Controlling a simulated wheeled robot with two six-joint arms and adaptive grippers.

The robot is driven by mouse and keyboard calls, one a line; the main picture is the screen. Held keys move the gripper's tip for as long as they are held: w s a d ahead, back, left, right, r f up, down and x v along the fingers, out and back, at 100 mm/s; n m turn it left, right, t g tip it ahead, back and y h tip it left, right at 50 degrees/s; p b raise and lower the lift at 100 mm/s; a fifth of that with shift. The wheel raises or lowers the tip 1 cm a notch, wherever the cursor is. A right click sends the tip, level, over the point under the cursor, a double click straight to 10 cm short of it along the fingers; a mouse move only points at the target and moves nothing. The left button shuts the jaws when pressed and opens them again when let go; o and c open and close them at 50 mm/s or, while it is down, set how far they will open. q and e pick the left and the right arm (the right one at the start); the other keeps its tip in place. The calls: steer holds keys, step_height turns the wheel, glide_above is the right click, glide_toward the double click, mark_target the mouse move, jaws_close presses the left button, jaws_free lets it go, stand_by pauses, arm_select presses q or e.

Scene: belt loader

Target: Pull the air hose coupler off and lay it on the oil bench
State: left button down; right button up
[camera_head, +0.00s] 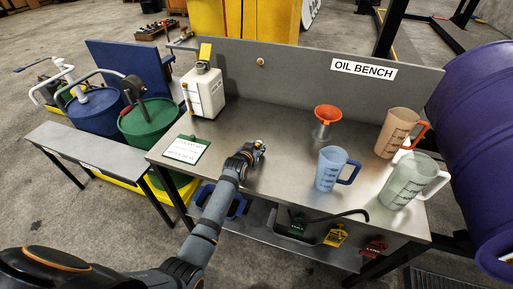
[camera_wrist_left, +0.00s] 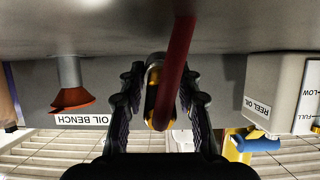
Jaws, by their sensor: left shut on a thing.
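The oil bench (camera_head: 280,185) is a grey metal table with a labelled back panel. My left gripper (camera_head: 257,150) is over the middle of its top, low near the surface. In the left wrist view, where the bench top (camera_wrist_left: 240,25) shows upside down, this gripper (camera_wrist_left: 158,95) is shut on the air hose coupler (camera_wrist_left: 152,92), a yellow and dark piece with a red hose-like tube (camera_wrist_left: 177,65) running from it. I cannot tell whether the coupler touches the bench. My right gripper is not in view.
A white oil container (camera_head: 203,92) and green card (camera_head: 186,149) stand or lie at the bench's left. An orange funnel (camera_head: 327,115), blue jug (camera_head: 331,170), tan jug (camera_head: 394,135) and clear jug (camera_head: 405,180) occupy the right. The bench around my gripper is clear.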

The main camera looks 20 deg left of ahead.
arm_select(q)
steer(key=c, duration=0.8)
jaws_free()
steer(key=shift+c, duration=0.2)
steer(key=v, duration=1.2)
